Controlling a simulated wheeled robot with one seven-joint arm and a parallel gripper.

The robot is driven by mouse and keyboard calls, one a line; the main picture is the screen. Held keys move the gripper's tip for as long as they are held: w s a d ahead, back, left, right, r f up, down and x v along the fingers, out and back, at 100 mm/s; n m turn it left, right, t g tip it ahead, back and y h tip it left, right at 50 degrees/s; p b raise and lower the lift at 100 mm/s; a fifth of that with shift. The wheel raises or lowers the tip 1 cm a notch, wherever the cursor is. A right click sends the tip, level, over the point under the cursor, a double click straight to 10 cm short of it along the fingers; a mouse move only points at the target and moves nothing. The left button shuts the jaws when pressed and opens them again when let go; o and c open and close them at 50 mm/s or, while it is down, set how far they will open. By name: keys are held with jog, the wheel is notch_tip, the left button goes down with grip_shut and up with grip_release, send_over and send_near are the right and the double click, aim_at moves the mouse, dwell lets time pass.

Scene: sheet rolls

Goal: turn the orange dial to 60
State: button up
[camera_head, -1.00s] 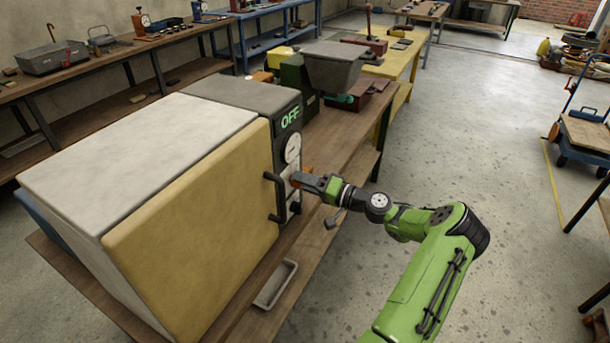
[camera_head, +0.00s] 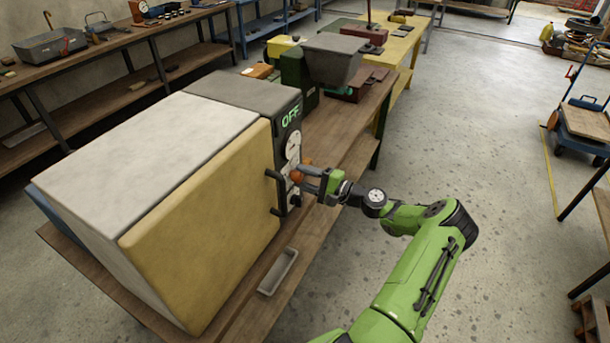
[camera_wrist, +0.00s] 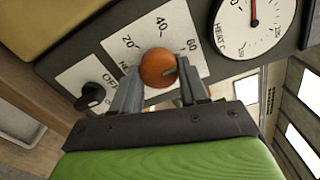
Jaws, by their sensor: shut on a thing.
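The orange dial (camera_wrist: 158,68) sits on a white plate marked 20, 40 and 60 in the wrist view. My gripper (camera_wrist: 157,88) is shut on the dial, with one grey finger on each side of it. A small grey mark shows on the dial's face, toward its right side; its exact reading is hard to tell. In the head view my gripper (camera_head: 308,173) is at the dark control panel of the box-shaped machine (camera_head: 200,215), and its fingers partly hide the dial (camera_head: 297,176).
A round gauge with a red needle (camera_wrist: 254,12) is above right of the dial. A black knob (camera_wrist: 90,97) is at left. The display (camera_head: 291,116) reads OFF. A door handle (camera_head: 272,192) stands out beside the panel, and a small tray (camera_head: 278,271) lies on the bench.

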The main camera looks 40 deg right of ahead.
jog(key=shift+f, duration=0.15)
dwell(0.4)
jog(key=o, duration=1.1)
jog(key=shift+c, duration=0.2)
jog(key=shift+s, duration=0.15)
jog(key=v, duration=1.5)
jog(key=shift+s, duration=0.3)
jog(key=shift+d, duration=0.15)
